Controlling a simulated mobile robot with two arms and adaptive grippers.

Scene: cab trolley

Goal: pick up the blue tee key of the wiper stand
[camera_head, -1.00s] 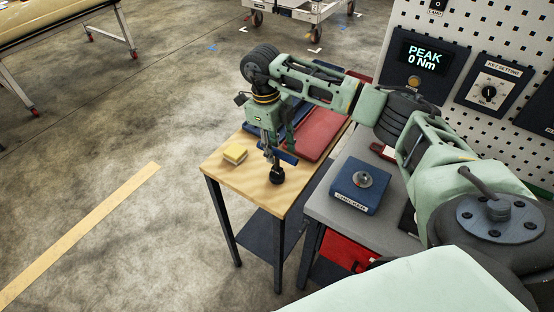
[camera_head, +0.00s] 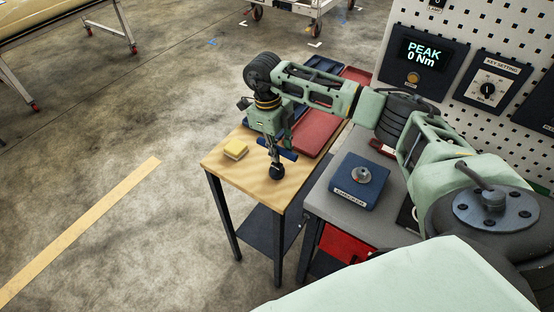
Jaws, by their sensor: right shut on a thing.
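The blue tee key (camera_head: 289,155) shows as a short blue bar over the wooden top of the small table. My right gripper (camera_head: 274,150) points down at it and is shut on it; the fingers hide part of the key. A dark round piece (camera_head: 277,172) shows just below the fingers, close to the wood. I cannot tell whether it belongs to the key or the stand, nor whether it touches the table. My left gripper is not in view.
A yellow block (camera_head: 236,149) lies left of the gripper on the wooden table (camera_head: 255,182). A red tray (camera_head: 318,134) lies behind. To the right, a grey bench carries a blue checker box (camera_head: 359,181). A panel (camera_head: 423,59) reads PEAK 0 Nm. Open floor lies left.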

